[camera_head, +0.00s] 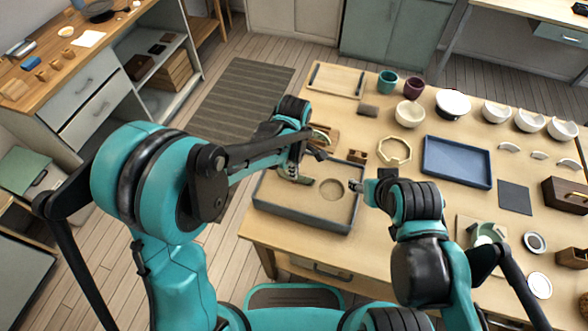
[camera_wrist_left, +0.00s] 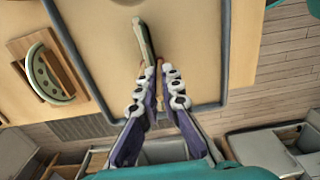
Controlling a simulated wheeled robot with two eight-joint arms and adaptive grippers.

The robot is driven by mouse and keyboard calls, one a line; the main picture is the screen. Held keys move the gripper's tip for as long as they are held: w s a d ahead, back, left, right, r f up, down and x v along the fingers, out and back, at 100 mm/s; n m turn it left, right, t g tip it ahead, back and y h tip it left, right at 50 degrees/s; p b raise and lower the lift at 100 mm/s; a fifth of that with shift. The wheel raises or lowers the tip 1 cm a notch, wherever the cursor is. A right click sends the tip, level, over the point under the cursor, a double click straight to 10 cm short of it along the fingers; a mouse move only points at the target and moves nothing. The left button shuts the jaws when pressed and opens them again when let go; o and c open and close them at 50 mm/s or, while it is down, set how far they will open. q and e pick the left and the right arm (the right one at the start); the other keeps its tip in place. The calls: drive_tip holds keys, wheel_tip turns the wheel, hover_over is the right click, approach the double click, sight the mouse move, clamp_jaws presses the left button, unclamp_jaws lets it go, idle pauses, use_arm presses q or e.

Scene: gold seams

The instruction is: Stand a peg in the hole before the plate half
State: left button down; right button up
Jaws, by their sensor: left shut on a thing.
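The sand tray (camera_head: 330,222) has a grey rim and sits at the table's near left corner. A pale green plate half (camera_head: 294,179) stands on edge in its sand; the left wrist view shows it nearly edge-on (camera_wrist_left: 146,40). My left gripper (camera_wrist_left: 159,70) is over the tray, close beside the plate half, shut on a small, thin brown peg (camera_wrist_left: 160,84) that its fingers mostly hide. The hole is hidden or too small to make out. My right gripper (camera_head: 355,186) is at the tray's right rim; its fingers are too small to read.
A small wooden block (camera_head: 358,156) stands behind the tray. A round mark (camera_head: 331,189) shows in the sand. An octagonal ring (camera_head: 394,151) and blue tray (camera_head: 457,163) lie to the right.

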use_arm(q)
drive_tip(key=shift+f, duration=0.4)
idle(0.5)
drive_tip(key=c, duration=1.1)
unclamp_jaws()
drive_tip(key=shift+c, duration=0.2)
drive_tip(key=shift+r, duration=0.15)
drive_tip(key=shift+r+p, duration=1.9)
drive_tip(key=shift+r, duration=1.05)
